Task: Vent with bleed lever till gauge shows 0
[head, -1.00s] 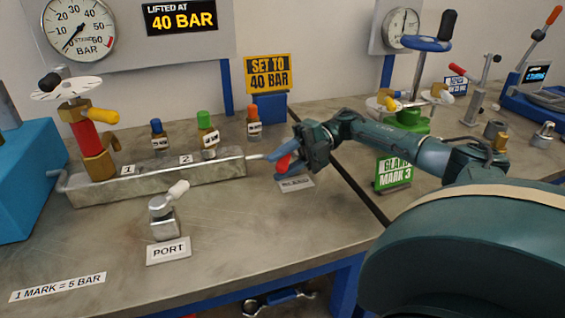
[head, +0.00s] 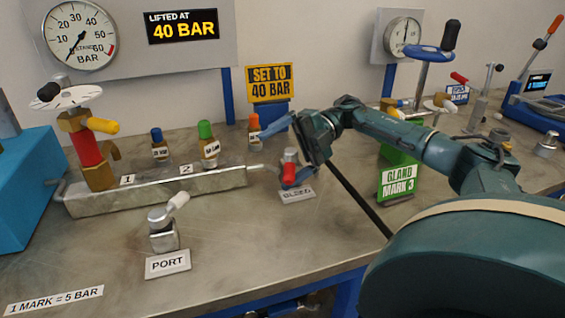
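My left gripper is not in view.
A valve with a white handwheel (head: 85,145) stands on the manifold's left. Blue- and green-capped fittings (head: 208,147) stand behind it. The PORT lever (head: 165,225) is in front. A green GLAND MARK 3 block (head: 398,178) is at right.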

